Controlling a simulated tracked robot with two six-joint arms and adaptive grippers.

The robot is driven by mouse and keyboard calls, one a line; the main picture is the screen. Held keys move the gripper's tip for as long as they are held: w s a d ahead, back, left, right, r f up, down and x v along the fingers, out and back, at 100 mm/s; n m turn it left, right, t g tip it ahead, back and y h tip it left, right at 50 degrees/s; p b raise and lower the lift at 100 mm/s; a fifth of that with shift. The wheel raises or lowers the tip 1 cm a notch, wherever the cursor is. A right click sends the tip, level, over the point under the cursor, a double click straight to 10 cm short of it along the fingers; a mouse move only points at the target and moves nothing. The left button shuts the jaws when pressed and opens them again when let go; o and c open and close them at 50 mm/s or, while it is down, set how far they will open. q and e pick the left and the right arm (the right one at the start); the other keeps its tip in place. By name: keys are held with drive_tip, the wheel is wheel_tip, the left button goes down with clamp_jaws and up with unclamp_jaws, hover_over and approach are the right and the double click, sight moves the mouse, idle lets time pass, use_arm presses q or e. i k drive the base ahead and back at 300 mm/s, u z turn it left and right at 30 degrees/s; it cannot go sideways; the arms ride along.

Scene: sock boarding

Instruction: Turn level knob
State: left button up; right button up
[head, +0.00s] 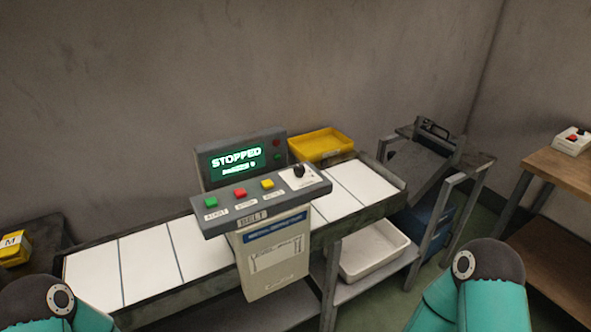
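The level knob (299,171) is a black knob on a white plate at the right end of the grey control panel (322,188). A green button (211,202), a red button (240,193) and a yellow button (267,184) sit to its left on the panel. The screen (237,160) behind the panel reads "STOPPED" in green, with a smaller line below that is hard to read. Only teal and dark links of my two arms show at the bottom left and bottom right. Neither gripper is in view.
A conveyor with white segments (205,245) runs behind the panel. A yellow tray (321,143) stands behind it, and a white bin (372,250) sits on a lower shelf. A metal stand (480,172) and a wooden table (560,178) are at right. A yellow box marked M (14,248) is at left.

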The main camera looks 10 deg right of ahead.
sight(299, 171)
drive_tip(key=z, duration=0.95)
drive_tip(key=i, duration=0.15)
drive_tip(key=u, duration=3.05)
drive_tip(key=k, duration=1.75)
drive_tip(key=z, duration=0.9)
drive_tip(key=i, duration=1)
